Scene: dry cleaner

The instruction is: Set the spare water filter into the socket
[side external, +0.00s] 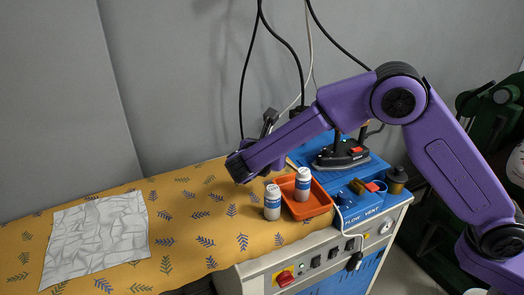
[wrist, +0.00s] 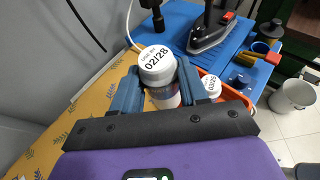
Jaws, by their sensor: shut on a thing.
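My gripper (wrist: 158,85) has its two blue fingers closed on either side of a white water filter (wrist: 157,68). The filter's round top reads "USE BY 02/28". In the side view the end of my arm hangs over the yellow cloth, and my fingers cannot be made out. One white filter (side external: 272,202) stands upright left of the orange tray; I cannot tell whether it is the held one. Another filter (side external: 303,184) stands in the tray, and its top (wrist: 212,85) shows a date in the wrist view. A dark round opening in blue (wrist: 240,82) may be the socket.
The orange tray (side external: 313,207) lies beside the blue steam unit (side external: 352,207). An iron (side external: 341,155), a brass-coloured cup (side external: 396,180) and blue fittings stand on the unit. A crumpled grey cloth (side external: 97,238) lies at the left. Cables hang behind.

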